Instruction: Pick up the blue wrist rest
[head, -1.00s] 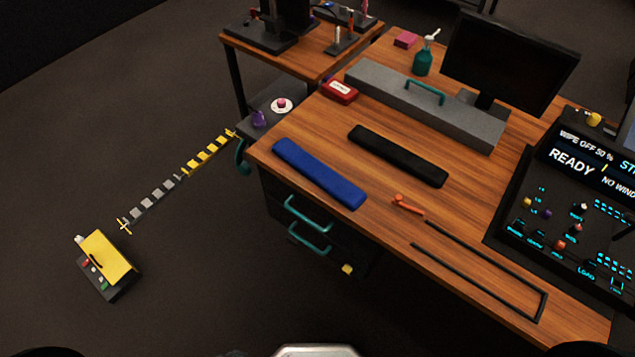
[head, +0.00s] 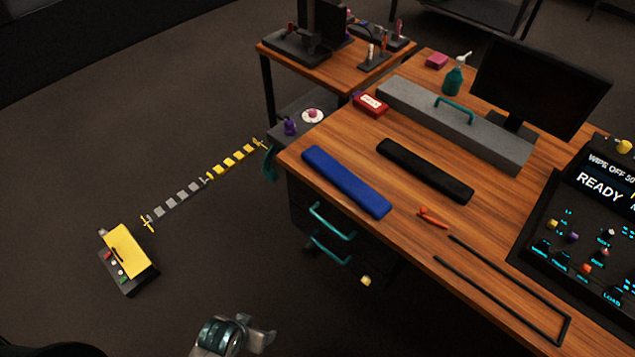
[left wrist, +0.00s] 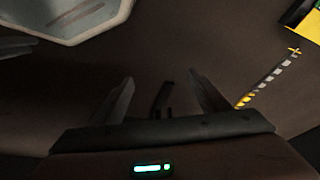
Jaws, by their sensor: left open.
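The blue wrist rest (head: 346,181) lies flat along the front left edge of the wooden desk in the head view. Nothing touches it from above. In the left wrist view my left gripper (left wrist: 160,95) is open and empty, its two dark fingers apart over the dark floor. The blue wrist rest does not show in that view. In the head view part of my own arm shows at the bottom, well below the desk edge. My right gripper is not in view.
A black wrist rest (head: 425,170) lies behind the blue one. A grey riser (head: 480,136), a red box (head: 370,104) and an orange item (head: 432,217) are on the desk (head: 385,262). Teal drawer handles (head: 332,221) stick out below the front edge. A yellow-lidded box (head: 127,252) stands on the floor.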

